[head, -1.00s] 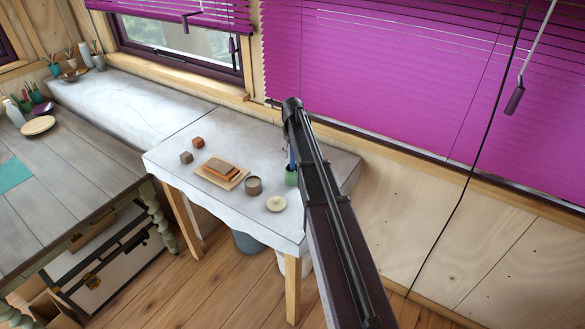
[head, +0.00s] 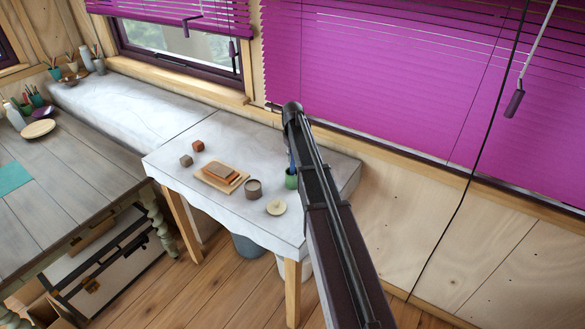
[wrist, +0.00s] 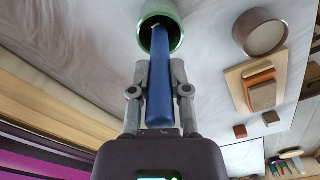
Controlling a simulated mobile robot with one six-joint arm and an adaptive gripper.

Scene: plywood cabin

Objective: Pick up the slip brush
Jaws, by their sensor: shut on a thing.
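The slip brush (wrist: 159,95) has a blue handle and stands in a green cup (wrist: 172,14), its lower end inside the cup in the wrist view. My gripper (wrist: 159,68) is shut on the handle, one finger on each side, just above the cup's rim. In the head view the green cup (head: 291,179) is on the pale table, and a sliver of the blue brush (head: 291,160) shows beside my arm. My arm hides the gripper there. The bristles are hidden in the cup.
On the pale table (head: 230,150) are a brown cup (head: 253,188), a round cream disc (head: 276,208), a wooden board (head: 207,181) with blocks, and two small cubes (head: 192,154). A window wall with purple blinds (head: 400,80) runs behind.

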